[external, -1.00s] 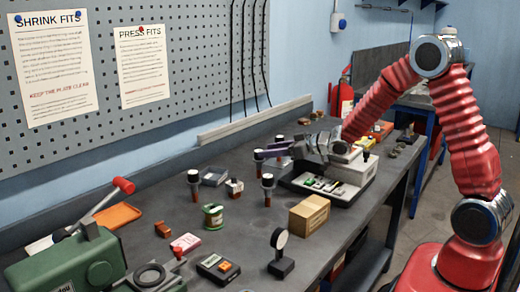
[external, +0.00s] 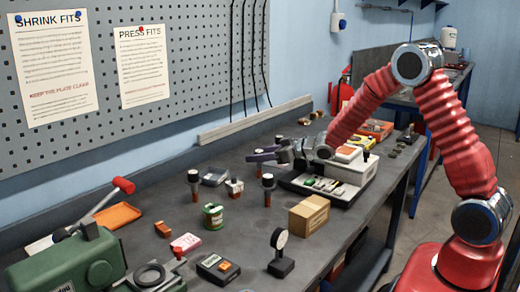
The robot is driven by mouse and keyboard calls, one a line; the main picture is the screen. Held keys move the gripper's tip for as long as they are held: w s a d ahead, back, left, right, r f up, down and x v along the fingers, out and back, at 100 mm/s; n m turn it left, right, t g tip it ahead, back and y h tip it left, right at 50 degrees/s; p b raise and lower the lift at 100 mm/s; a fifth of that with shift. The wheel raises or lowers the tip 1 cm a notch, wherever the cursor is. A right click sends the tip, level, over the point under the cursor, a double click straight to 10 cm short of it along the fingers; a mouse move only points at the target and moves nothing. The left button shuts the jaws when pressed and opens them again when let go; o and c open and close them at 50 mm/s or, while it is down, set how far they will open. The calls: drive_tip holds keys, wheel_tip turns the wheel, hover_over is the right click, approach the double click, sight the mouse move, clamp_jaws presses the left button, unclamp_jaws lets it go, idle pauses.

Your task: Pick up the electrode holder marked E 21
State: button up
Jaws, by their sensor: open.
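Several dark-capped holders with copper-brown lower parts stand upright on the grey bench. One holder (external: 193,184) is at left centre and another holder (external: 267,188) is nearer the middle. No marking on them is legible, so I cannot tell which is E 21.
Right of my gripper is a white-and-grey device (external: 350,170) with a tray of coloured pieces. A green press (external: 70,265) fills the front left.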

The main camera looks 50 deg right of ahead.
drive_tip(key=shift+c, duration=0.3)
clamp_jaws()
idle(0.3)
drive_tip(key=shift+r, duration=0.1)
wheel_tip(320, 180, up, 10)
drive_tip(key=shift+f, duration=0.1)
idle(0.4)
idle(0.4)
